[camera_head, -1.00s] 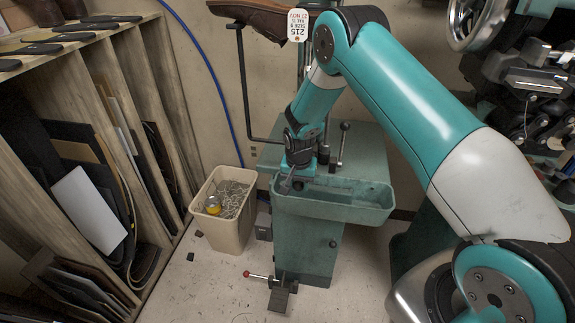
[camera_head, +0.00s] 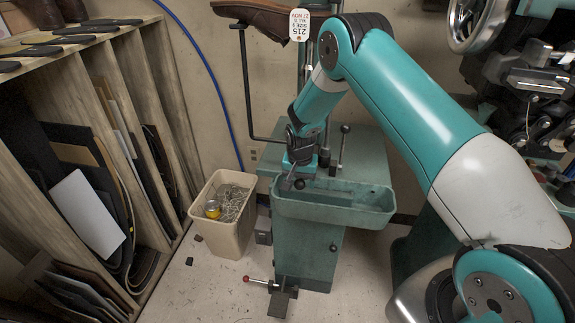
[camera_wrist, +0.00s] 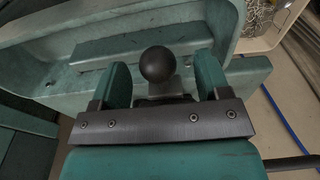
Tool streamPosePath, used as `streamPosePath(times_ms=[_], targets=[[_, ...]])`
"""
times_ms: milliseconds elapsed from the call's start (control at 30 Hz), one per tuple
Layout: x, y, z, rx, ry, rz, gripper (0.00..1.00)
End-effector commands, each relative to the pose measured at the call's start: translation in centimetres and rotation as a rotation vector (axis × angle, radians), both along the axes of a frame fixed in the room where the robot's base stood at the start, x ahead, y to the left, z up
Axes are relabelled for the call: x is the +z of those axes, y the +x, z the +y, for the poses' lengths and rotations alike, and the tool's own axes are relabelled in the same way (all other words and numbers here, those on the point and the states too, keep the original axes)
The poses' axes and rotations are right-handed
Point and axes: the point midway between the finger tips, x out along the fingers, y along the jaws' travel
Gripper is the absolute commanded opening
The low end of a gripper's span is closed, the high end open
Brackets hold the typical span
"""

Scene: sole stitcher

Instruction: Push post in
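My gripper (camera_head: 289,183) points down at the left end of the green trough on the machine stand, in the head view. In the wrist view my gripper (camera_wrist: 163,82) is open, with a green finger on each side. A black ball knob (camera_wrist: 158,64) on a short grey stem shows between the fingers, with a gap on both sides. I cannot tell how far below the fingertips it is. The head view shows a black-knobbed upright lever (camera_head: 344,129) and a shorter dark knob (camera_head: 324,155) beside my wrist. I cannot tell which part is the post.
The green trough (camera_head: 335,209) fronts the machine stand (camera_head: 306,245). A beige bin (camera_head: 221,237) with scraps and a yellow can stands left. A red-knobbed pedal lever (camera_head: 257,281) sticks out low. A wooden rack (camera_head: 130,60) fills the left side.

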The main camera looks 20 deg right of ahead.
Motion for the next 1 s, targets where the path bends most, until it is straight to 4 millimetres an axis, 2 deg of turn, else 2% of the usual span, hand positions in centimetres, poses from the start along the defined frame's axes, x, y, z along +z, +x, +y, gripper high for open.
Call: streamPosePath(times_ms=[367,1000], targets=[[0.4,-0.2,0.1,0.001,0.0,0.005,0.72],[6.7,-1.7,1.1,0.001,0.0,0.007,0.72]])
